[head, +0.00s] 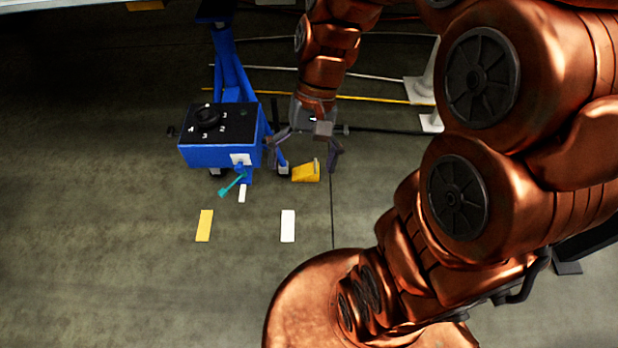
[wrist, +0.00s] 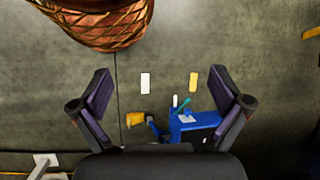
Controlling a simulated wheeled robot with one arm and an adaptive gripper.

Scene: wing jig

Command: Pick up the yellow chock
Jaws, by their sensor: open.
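The yellow chock (head: 306,172) lies on the grey floor just right of the foot of the blue stand (head: 219,139). In the wrist view the chock (wrist: 134,119) shows between my two fingers, nearer the left one, beside a blue leg. My gripper (head: 305,158) is open and empty, pointing down over the chock with a finger to either side in the head view. It also shows in the wrist view (wrist: 163,95). The gap in height between fingers and chock is hard to tell.
The blue stand has a black top with a dial and numbers, and a teal handle (head: 232,185). A yellow mark (head: 204,225) and a white mark (head: 288,226) lie flat on the floor. Cables or rods run behind my gripper to a white stand (head: 428,85).

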